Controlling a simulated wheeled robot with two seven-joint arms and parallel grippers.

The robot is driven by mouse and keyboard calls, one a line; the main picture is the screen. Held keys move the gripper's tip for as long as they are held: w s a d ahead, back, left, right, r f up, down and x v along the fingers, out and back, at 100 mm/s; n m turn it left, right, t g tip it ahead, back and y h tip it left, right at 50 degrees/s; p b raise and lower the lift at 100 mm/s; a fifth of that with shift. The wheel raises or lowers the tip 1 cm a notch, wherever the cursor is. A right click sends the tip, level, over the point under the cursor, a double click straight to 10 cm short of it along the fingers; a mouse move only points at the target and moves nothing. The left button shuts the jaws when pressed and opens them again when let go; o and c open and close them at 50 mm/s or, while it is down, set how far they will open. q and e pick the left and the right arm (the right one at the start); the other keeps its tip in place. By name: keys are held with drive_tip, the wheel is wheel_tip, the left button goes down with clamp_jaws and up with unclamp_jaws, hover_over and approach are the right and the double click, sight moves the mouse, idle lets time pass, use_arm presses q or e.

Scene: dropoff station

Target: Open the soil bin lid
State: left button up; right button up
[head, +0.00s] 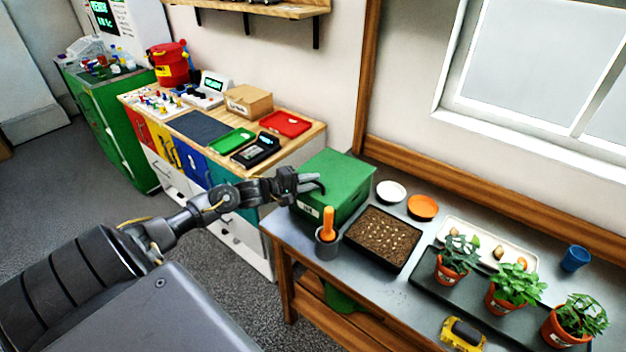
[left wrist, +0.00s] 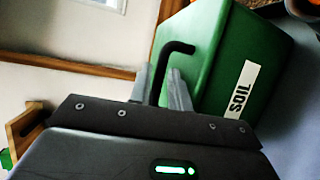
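The soil bin (head: 345,205) is a green box on the grey bench, with its green lid (head: 335,170) down. A black bent handle (left wrist: 178,47) stands out from the bin. My left gripper (head: 314,184) is at the bin's near left side. In the left wrist view the fingers (left wrist: 160,88) stand on either side of the handle, with a gap showing. The gripper looks open around the handle, not clamped. My right gripper is not in view.
A grey pot with an orange-handled tool (head: 328,235) stands close in front of the bin. A soil tray (head: 383,239), a white dish (head: 390,191) and an orange dish (head: 422,207) are to its right. Potted plants (head: 515,289) stand farther right. A wooden-topped cabinet (head: 300,146) is behind left.

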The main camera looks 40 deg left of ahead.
use_arm(q)
drive_tip(key=shift+w+d, duration=0.2)
drive_tip(key=shift+w, duration=0.3)
clamp_jaws()
